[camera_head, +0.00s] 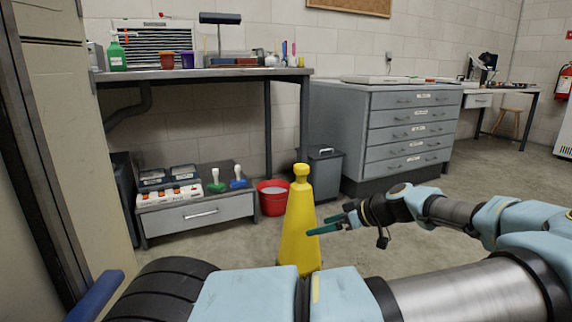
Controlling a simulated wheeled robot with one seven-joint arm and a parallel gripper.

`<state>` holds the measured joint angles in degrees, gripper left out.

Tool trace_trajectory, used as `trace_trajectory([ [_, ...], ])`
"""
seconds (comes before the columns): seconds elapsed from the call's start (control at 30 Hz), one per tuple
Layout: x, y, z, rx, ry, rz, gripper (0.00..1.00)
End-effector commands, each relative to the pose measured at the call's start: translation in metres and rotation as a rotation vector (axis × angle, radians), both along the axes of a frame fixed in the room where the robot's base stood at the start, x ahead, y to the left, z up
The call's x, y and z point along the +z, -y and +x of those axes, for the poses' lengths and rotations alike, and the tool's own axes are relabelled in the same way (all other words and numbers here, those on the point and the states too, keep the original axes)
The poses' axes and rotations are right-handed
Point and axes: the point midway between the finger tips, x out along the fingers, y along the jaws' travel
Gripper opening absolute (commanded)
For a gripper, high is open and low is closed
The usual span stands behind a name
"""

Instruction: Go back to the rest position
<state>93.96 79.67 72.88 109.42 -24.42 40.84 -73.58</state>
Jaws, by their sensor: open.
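My gripper (332,225) is near the middle of the head view, at the end of my light blue arm, which reaches in from the right. Its green fingers point left, are apart and hold nothing. The fingertips are beside a yellow cone-shaped floor marker (300,225) standing upright on the floor. I cannot tell whether they touch it.
A low drawer unit (202,218) with small items on top stands at left, below a workbench (200,74). A red bucket (272,200) and grey bin (322,172) stand behind the cone. A grey drawer cabinet (410,125) is behind.

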Motion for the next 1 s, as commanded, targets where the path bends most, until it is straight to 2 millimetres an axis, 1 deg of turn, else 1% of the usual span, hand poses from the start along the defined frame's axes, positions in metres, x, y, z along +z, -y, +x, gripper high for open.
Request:
trace_trajectory([
  [0.03, -0.006, -0.017, -0.001, 0.027, -0.05, -0.011, 1.0],
  [0.17, -0.025, -0.059, -0.011, 0.072, -0.211, -0.042, 1.0],
  [0.2, -0.031, -0.073, -0.017, 0.084, -0.27, -0.061, 1.0],
  [0.27, -0.041, -0.094, -0.028, 0.096, -0.372, -0.098, 1.0],
  [0.3, -0.046, -0.106, -0.037, 0.097, -0.441, -0.13, 1.0],
  [0.4, -0.056, -0.128, -0.06, 0.069, -0.601, -0.221, 1.0],
  [0.5, -0.056, -0.139, -0.082, 0.005, -0.728, -0.322, 1.0],
  [0.57, -0.053, -0.143, -0.093, -0.049, -0.783, -0.384, 1.0],
  [0.67, -0.041, -0.145, -0.108, -0.164, -0.85, -0.477, 1.0],
  [0.83, -0.007, -0.148, -0.125, -0.403, -0.878, -0.582, 1.0],
  [1.0, 0.027, -0.155, -0.135, -0.617, -0.843, -0.588, 1.0],
])
